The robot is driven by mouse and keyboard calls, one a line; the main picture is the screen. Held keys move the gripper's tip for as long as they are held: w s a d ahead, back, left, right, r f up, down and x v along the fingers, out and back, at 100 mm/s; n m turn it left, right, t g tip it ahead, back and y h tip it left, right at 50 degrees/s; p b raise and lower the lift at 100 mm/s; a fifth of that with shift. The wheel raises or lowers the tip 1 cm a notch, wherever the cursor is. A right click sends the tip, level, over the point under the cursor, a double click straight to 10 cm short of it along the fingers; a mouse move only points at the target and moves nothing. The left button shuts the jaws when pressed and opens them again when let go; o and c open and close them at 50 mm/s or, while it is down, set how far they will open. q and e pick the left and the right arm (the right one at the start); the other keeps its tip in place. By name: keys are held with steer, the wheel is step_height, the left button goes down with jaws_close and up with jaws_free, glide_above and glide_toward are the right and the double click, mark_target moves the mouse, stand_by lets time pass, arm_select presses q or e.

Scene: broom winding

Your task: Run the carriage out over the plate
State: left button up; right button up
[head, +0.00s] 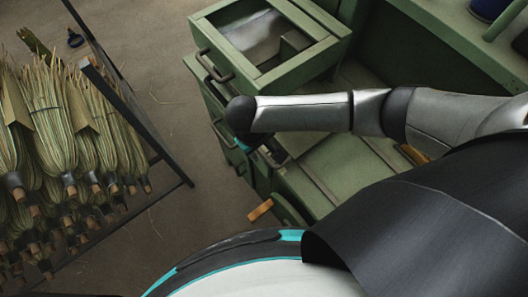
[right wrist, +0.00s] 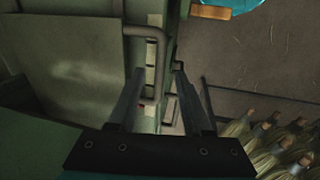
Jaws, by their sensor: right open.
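I cannot tell which surface is the plate. My right gripper (right wrist: 159,70) is open and empty in the right wrist view, its two fingers apart. In the head view my right forearm mostly hides the gripper beside the machine. My left gripper is not in view.
A dark rack holds several brooms (head: 45,100) at the left; brooms (right wrist: 275,145) also show in the right wrist view. Lower handles stick out from the machine's side. An orange-brown block (head: 260,210) is near its foot. Bare floor (head: 165,90) lies between rack and machine.

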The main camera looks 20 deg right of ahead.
mark_target(265, 156)
steer(key=shift+w+d+f, duration=0.1)
steer(key=shift+d+f, duration=0.05)
steer(key=shift+f, duration=0.75)
steer(key=shift+w+d+f, duration=0.1)
steer(key=shift+d+f, duration=0.05)
steer(key=shift+f, duration=0.7)
steer(key=shift+c, duration=0.2)
jaws_close()
